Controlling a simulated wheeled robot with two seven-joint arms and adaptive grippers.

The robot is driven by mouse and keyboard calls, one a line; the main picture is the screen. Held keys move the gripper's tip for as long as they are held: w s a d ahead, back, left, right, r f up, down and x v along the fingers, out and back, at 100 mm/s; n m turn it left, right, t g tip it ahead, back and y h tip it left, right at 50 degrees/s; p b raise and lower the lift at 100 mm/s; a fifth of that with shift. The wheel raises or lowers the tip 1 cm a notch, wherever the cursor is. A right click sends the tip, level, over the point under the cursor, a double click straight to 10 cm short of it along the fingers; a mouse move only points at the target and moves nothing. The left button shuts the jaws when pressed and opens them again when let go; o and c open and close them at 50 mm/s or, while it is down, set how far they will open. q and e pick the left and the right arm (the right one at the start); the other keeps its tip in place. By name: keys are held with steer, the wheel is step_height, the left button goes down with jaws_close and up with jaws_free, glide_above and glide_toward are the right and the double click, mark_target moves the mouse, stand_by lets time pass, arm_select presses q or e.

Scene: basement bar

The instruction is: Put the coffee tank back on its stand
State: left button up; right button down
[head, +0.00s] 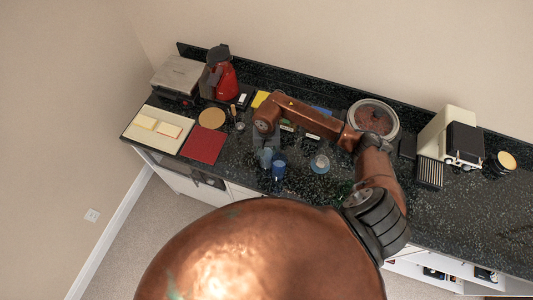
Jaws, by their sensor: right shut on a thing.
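My right arm reaches across the counter and bends down at its far left end. My right gripper (266,148) is small and dark there, shut on a grey-blue, see-through vessel (265,159), which I take for the coffee tank. Its lower part is hard to make out, and I cannot tell if it touches the counter. A blue vessel (279,166) stands close beside it on the right. I cannot make out with certainty which thing is the tank's stand; a white coffee machine (435,133) with a black front stands at the right. My left gripper is not in view.
A round glass container (372,113) with brown contents stands behind my arm. A small round clear item (320,164) is right of the blue vessel. A red mat (204,145), a cream tray (137,134) and a red appliance (226,84) are left. The front right counter is clear.

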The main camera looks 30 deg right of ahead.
steer(key=c, duration=1.1)
jaws_free()
